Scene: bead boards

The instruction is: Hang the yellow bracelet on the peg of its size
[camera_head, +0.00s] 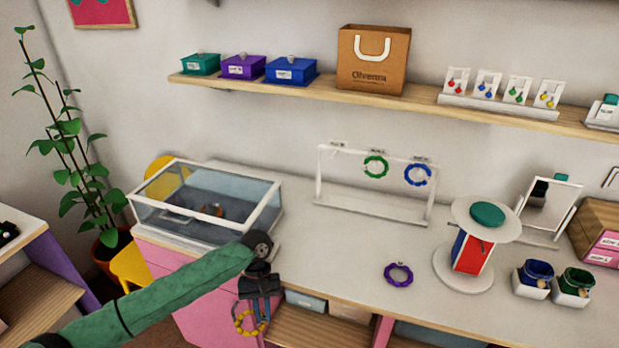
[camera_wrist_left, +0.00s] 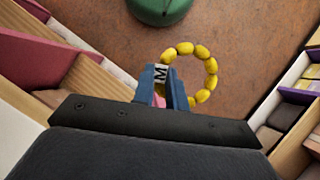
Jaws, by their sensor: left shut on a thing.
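My left gripper (camera_head: 257,308) is shut on the yellow bracelet (camera_head: 238,320), which hangs below the counter's front edge. In the left wrist view the bracelet (camera_wrist_left: 211,66) shows round yellow beads and a white tag marked M between the blue fingers (camera_wrist_left: 173,92). A white display rack (camera_head: 370,212) stands at the back of the counter. A green bracelet (camera_head: 376,159) hangs at its middle and a blue bracelet (camera_head: 408,175) at its right. The left label (camera_head: 338,144) has no bracelet under it. The labels are too small to read. My right gripper is out of view.
A purple bracelet (camera_head: 398,283) lies on the counter (camera_head: 330,245). A glass case (camera_head: 205,225) stands left of the rack. A round stand (camera_head: 472,248), a mirror (camera_head: 548,205) and two small pots (camera_head: 535,282) are at the right. A shelf (camera_head: 425,106) runs above.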

